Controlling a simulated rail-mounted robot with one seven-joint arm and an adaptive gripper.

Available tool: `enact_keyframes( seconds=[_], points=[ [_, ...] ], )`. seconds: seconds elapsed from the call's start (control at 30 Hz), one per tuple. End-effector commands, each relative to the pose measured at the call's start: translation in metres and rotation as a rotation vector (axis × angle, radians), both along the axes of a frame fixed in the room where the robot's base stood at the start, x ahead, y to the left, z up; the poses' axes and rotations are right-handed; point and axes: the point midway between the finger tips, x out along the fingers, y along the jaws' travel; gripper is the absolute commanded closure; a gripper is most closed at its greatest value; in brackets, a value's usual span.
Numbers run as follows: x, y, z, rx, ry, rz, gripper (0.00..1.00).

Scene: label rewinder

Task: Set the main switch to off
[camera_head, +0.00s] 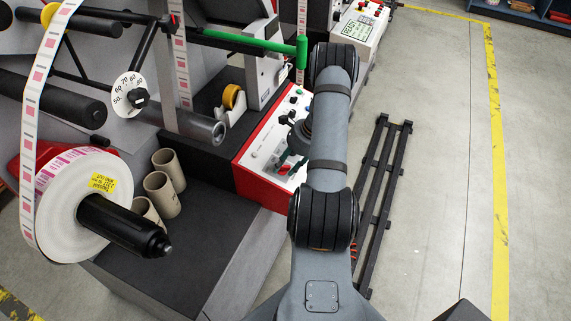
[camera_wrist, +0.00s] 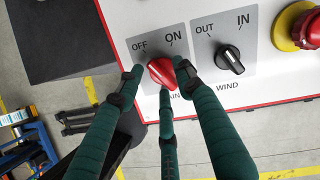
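The red main switch knob (camera_wrist: 162,73) sits on a grey plate marked OFF at its upper left and ON at its upper right. Its exact pointing direction is hard to tell, partly hidden by my fingers. My gripper (camera_wrist: 157,76) has dark green fingers spread around the knob, one on the left, one on the right and one below. A gap shows between the left finger and the knob; contact at the right finger is unclear. In the head view my gripper (camera_head: 292,158) is at the white and red control panel (camera_head: 262,150), and the knob is mostly hidden.
A black OUT/IN selector (camera_wrist: 231,60) is just right of the switch. A red emergency stop button (camera_wrist: 308,28) on a yellow base is farther right.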

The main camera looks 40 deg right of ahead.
Motion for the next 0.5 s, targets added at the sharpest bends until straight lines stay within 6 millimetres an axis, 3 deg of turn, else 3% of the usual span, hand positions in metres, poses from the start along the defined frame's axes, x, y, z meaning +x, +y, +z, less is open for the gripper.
enact_keyframes(
  seconds=[0.17, 0.5],
  points=[
    [0.0002, 0.0002, -0.0001, 0.0, 0.0, 0.001, 0.64],
    [-0.0001, 0.0002, 0.0, 0.0, 0.001, 0.001, 0.83]
  ],
)
